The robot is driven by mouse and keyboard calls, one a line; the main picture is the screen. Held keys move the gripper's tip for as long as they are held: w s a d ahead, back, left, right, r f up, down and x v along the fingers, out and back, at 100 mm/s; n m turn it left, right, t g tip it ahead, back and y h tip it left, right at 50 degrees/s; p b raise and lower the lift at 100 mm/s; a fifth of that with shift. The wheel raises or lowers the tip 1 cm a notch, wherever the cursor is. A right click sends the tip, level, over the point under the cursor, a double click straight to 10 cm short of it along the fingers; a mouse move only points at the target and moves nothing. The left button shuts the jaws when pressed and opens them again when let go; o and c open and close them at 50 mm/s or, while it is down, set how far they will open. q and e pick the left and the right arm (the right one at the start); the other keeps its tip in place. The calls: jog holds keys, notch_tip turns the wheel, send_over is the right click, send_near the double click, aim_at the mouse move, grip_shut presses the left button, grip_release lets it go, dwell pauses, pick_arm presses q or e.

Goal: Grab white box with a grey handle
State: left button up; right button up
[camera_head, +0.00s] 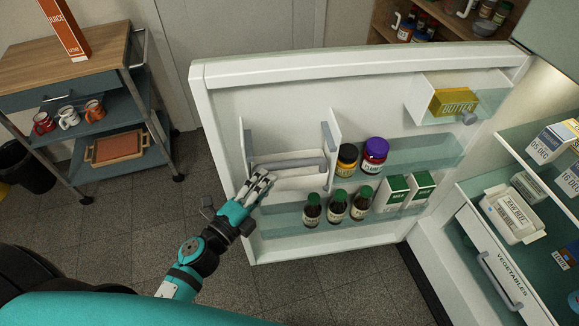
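A white box-like compartment with a grey handle bar (290,163) is on the inside of the open fridge door, left of the jars. It has grey upright edges at both sides. My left gripper (262,182) is in front of the lower left of this compartment, just below the left end of the bar. The fingers are small here, and I cannot tell whether they touch the compartment or how far apart they are. In the fridge at the right, a white drawer marked VEGETABLES (490,248) also has a grey handle (498,280). My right gripper is not in view.
The door shelves hold jars (375,155), dark bottles (337,207) and milk cartons (390,193). A butter pack (454,102) is at the upper right of the door. A trolley (85,85) stands at the left. Floor between trolley and door is clear.

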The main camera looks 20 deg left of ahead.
aim_at(281, 169)
pick_arm(q)
jog(key=shift+w+d, duration=0.25)
jog(key=shift+w, duration=0.3)
jog(key=p+x, duration=0.1)
jog(key=x, duration=0.2)
jog(key=shift+w+d, duration=0.3)
jog(key=shift+w+d+f+p, duration=0.1)
jog(key=shift+w+p, duration=0.2)
jog(key=c, duration=0.5)
grip_shut()
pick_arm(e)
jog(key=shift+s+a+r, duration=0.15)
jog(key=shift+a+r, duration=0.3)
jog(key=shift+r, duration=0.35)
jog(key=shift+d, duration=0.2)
